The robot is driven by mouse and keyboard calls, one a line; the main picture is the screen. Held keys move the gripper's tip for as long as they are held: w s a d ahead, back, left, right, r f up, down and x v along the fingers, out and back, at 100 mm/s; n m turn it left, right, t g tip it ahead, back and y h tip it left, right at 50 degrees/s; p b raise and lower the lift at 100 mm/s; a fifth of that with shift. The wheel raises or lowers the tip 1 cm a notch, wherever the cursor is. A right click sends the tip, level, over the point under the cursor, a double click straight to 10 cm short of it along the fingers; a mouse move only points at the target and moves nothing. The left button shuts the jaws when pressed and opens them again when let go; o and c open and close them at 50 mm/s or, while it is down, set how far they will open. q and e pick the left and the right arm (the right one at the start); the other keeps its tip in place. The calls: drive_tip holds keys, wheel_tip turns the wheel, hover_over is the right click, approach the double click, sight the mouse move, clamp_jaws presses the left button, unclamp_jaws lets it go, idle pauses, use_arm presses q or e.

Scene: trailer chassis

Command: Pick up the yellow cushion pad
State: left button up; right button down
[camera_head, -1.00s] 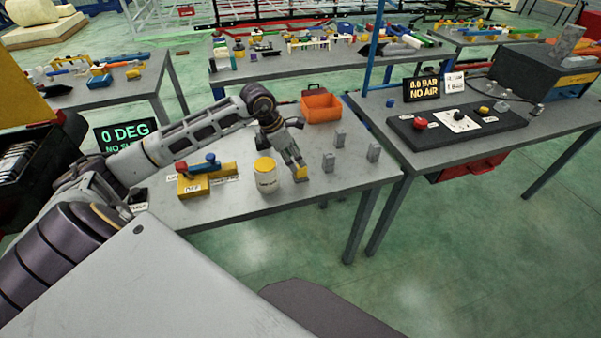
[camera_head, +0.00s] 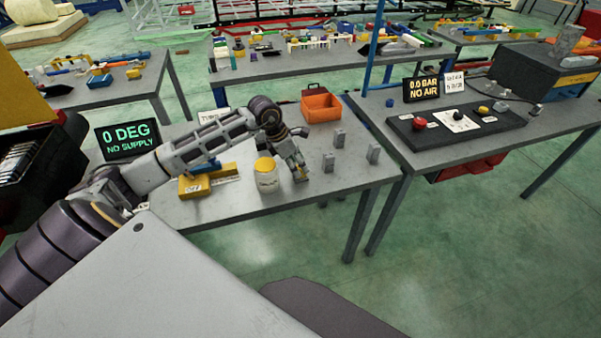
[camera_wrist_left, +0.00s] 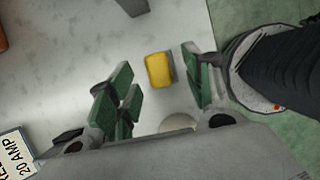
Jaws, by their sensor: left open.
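The yellow cushion pad (camera_wrist_left: 159,70) lies on the grey table in the left wrist view, a small rounded yellow block. My left gripper (camera_wrist_left: 161,82) is open, its green-padded fingers on either side of the pad, with visible gaps between. In the head view my left gripper (camera_head: 299,172) points down at the table, right of the white jar, and mostly hides the pad. I cannot tell how high the fingertips are above the table. My right gripper is not in view.
A white jar with a yellow lid (camera_head: 266,176) stands close left of the gripper. Small grey blocks (camera_head: 328,162) stand to its right. An orange bin (camera_head: 320,107) is behind. A yellow fixture with a blue part (camera_head: 200,180) lies further left. The table's front edge is near.

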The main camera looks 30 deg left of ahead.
use_arm(q)
drive_tip(key=shift+x, duration=0.8)
drive_tip(key=shift+p+x, duration=0.3)
drive_tip(key=shift+x, duration=0.6)
drive_tip(key=shift+a, duration=0.15)
clamp_jaws()
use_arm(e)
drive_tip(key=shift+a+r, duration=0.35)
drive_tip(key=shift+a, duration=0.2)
